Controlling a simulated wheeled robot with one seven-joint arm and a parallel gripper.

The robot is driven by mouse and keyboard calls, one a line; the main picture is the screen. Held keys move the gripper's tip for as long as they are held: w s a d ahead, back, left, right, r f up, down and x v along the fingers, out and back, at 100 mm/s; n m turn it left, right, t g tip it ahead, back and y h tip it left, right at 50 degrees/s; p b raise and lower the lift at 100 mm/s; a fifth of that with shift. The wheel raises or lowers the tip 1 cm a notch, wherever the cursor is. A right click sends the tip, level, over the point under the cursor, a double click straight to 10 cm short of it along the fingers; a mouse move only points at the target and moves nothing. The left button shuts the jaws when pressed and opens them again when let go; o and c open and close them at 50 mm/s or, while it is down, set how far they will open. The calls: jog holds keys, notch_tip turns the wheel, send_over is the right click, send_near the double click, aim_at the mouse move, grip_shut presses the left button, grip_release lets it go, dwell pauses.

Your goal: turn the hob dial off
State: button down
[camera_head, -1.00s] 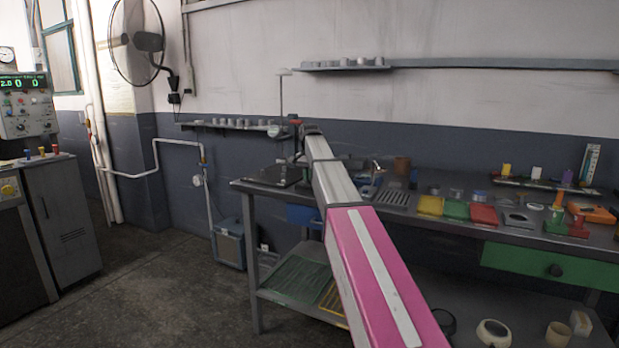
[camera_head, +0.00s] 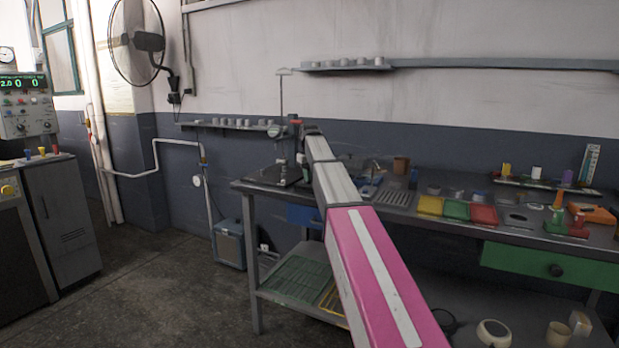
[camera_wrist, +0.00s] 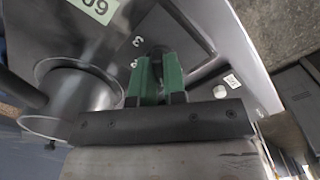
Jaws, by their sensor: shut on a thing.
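My gripper (camera_wrist: 157,80) shows its two green fingers in the wrist view, shut on the dark hob dial (camera_wrist: 158,50), which is mostly hidden between them. The dial is on a grey panel with small printed digits beside it. In the head view the dial and the fingers are too small or hidden to make out. The dark hob (camera_head: 275,177) sits at the left end of the workbench, near the end of my arm.
A round metal vessel (camera_wrist: 72,92) is close to the left of the fingers in the wrist view. A small white knob (camera_wrist: 219,91) is to the right. The workbench (camera_head: 430,232) holds coloured trays and blocks on the right. Floor is clear at left.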

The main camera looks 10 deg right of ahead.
jog(key=n, duration=0.3)
jog(key=shift+n, duration=2.2)
jog(key=c, duration=1.2)
grip_release()
notch_tip(320, 180, up, 11)
jog(key=shift+f, duration=0.1)
